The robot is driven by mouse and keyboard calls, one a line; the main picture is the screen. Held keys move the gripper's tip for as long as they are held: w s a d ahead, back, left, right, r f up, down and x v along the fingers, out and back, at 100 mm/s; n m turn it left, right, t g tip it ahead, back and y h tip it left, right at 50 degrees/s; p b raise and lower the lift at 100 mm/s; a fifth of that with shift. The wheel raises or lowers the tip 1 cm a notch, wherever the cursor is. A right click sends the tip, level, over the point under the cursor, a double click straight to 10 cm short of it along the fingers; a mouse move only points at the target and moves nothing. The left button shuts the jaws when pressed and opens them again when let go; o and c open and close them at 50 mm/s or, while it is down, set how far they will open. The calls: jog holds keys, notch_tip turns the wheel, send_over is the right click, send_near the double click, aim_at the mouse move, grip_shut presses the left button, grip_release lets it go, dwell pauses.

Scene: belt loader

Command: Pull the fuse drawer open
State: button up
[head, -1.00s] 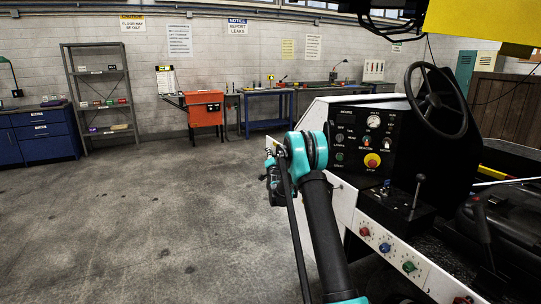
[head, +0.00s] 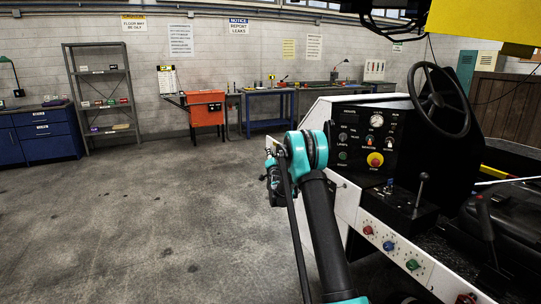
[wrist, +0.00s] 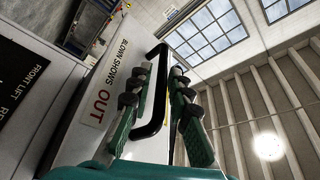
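In the wrist view a black bar handle (wrist: 159,108) stands out from a white panel (wrist: 92,105) with a label reading "BLOWN SHOWS OUT". This handle seems to belong to the fuse drawer; the drawer's edges cannot be made out. My gripper (wrist: 162,72) has its two fingers apart, one on each side of the handle bar. The bar lies nearer the left finger, with a gap to the right finger; firm contact is not visible. In the head view my gripper (head: 272,183) is at the loader's left edge, where my arm hides the handle.
The belt loader (head: 345,205) fills the right side, with a control panel (head: 372,140), levers, coloured knobs and a steering wheel (head: 440,100). Open concrete floor (head: 150,220) lies to the left. An orange cabinet (head: 206,112), shelf and benches stand along the far wall.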

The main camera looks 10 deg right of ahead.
jog(key=v, duration=1.1)
jog(key=shift+s, duration=0.35)
jog(key=shift+a+f, duration=0.1)
jog(key=s+n+g+y, duration=0.2)
jog(key=s+n+g, duration=0.5)
jog(key=s, duration=1.3)
jog(key=s+d+f+n+g, duration=0.1)
jog(key=s+f+g, duration=0.2)
jog(key=s, duration=0.9)
jog(key=s+d+f+n+g+h, duration=0.1)
jog(key=s+f+n+g, duration=0.1)
jog(key=s, duration=1)
jog(key=s+d+f+n+g+h, duration=0.1)
jog(key=s+f+g, duration=0.3)
jog(key=s, duration=0.9)
notch_tip(320, 180, down, 3)
jog(key=shift+d+r+n, duration=0.25)
jog(key=shift+d+n, duration=0.15)
jog(key=shift+d, duration=0.05)
